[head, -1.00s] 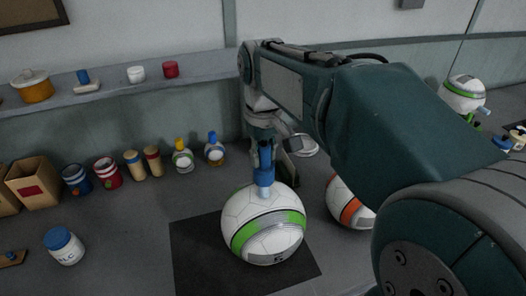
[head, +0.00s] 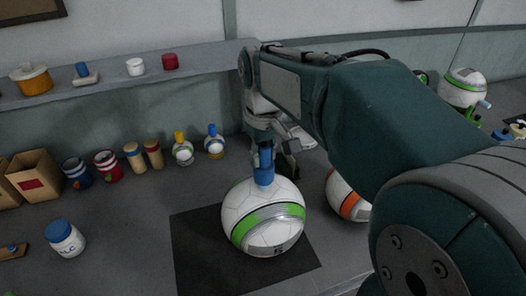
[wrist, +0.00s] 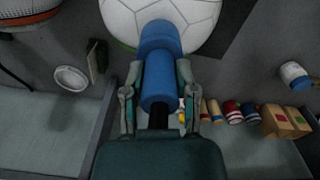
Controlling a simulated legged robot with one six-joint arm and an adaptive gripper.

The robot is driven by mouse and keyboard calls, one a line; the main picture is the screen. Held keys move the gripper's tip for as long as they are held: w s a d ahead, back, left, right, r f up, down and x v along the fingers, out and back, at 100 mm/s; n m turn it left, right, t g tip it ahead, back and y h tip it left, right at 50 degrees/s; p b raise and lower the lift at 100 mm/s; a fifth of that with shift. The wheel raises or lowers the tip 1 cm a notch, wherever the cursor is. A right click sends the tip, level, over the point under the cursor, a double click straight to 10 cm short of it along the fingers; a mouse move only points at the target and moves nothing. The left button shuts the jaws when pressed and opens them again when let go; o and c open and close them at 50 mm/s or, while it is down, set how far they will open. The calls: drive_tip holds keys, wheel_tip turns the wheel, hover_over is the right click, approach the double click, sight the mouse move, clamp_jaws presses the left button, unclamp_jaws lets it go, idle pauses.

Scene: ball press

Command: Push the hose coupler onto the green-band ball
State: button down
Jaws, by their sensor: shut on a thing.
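The green-band ball (head: 240,205) sits on a dark square mat (head: 195,250) in the head view. Its white panelled top also shows at the top of the wrist view (wrist: 195,22). The hose coupler (head: 264,176) is a blue cylinder standing upright at the ball's top. Its lower end appears to meet the ball. My gripper (head: 264,151) is above the ball, shut on the coupler. In the wrist view the coupler (wrist: 159,72) lies between my two fingers. The exact contact at its far end is hidden.
An orange-band ball (head: 340,199) stands close on the right, partly behind my arm. Another ball with green (head: 462,88) is at the far right. Bottles, jars and boxes line the back left. A white blue-lidded jar (head: 65,240) stands left of the mat.

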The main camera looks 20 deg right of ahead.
drive_tip(key=shift+f, duration=0.45)
drive_tip(key=shift+c, duration=1.5)
unclamp_jaws()
wheel_tip(320, 180, up, 12)
drive_tip(key=shift+f, duration=0.1)
drive_tip(key=s+f+m+t, duration=0.3)
drive_tip(key=s+f+t, duration=0.2)
drive_tip(key=s+f, duration=0.8)
drive_tip(key=shift+s+t, duration=0.3)
drive_tip(key=shift+s, duration=0.3)
